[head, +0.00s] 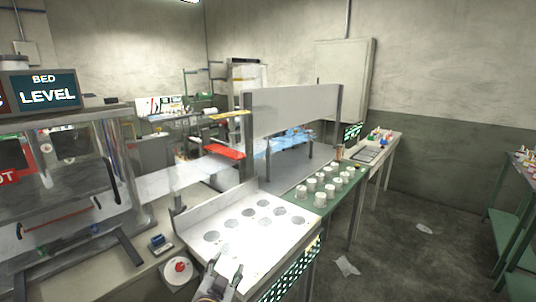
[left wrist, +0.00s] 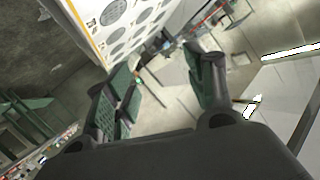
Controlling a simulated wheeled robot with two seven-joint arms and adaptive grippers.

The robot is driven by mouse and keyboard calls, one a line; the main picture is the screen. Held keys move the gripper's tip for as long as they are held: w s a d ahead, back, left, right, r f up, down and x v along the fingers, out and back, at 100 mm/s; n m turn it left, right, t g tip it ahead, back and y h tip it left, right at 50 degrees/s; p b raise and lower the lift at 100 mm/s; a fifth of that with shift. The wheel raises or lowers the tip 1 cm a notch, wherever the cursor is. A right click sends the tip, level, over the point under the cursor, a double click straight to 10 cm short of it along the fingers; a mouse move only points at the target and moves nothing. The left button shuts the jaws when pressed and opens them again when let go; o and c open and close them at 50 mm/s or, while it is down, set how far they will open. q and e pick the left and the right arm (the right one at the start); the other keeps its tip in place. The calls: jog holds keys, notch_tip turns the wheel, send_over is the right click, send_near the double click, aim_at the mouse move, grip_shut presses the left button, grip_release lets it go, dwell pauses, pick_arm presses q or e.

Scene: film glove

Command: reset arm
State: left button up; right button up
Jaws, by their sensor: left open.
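My left gripper (head: 226,278) is at the bottom of the head view, low in front of the white board with grey round spots (head: 262,246). Its two fingers are apart, with nothing seen between them. In the left wrist view the fingers (left wrist: 165,85) are also spread and empty, and the spotted board (left wrist: 112,30) shows beyond them at the top. My right gripper is not in the head view.
A red button (head: 180,266) sits left of my gripper. Several white cups (head: 321,199) stand on a green bench right of the board. A "BED LEVEL" display (head: 48,95) tops a clear-walled machine at left. Open floor (head: 400,262) lies at right, with scraps on it.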

pick_arm(q)
jog(key=s+a+f+n+g, duration=0.1)
jog(key=s+a+f+g, duration=0.25)
jog(key=s+f, duration=0.3)
jog(key=s+a+f+n+g+y, duration=0.1)
jog(key=s+a+f+n+g, duration=0.15)
jog(key=s+f+g, duration=0.4)
jog(key=s+a+f+n+g, duration=0.15)
jog(key=s+a+f, duration=0.25)
jog(key=s, duration=0.5)
notch_tip(320, 180, down, 32)
jog(key=s+m+g, duration=0.1)
jog(key=s, duration=0.2)
jog(key=s+a+f, duration=0.2)
jog(key=s+f, duration=0.8)
jog(key=s, duration=0.1)
jog(key=s+a+f+g, duration=0.1)
jog(key=s+a+f, duration=0.1)
jog(key=s+f, duration=0.8)
jog(key=shift+s+a, duration=0.15)
jog(key=shift+s, duration=0.5)
jog(key=shift+w+g, duration=0.1)
jog(key=shift+g, duration=0.15)
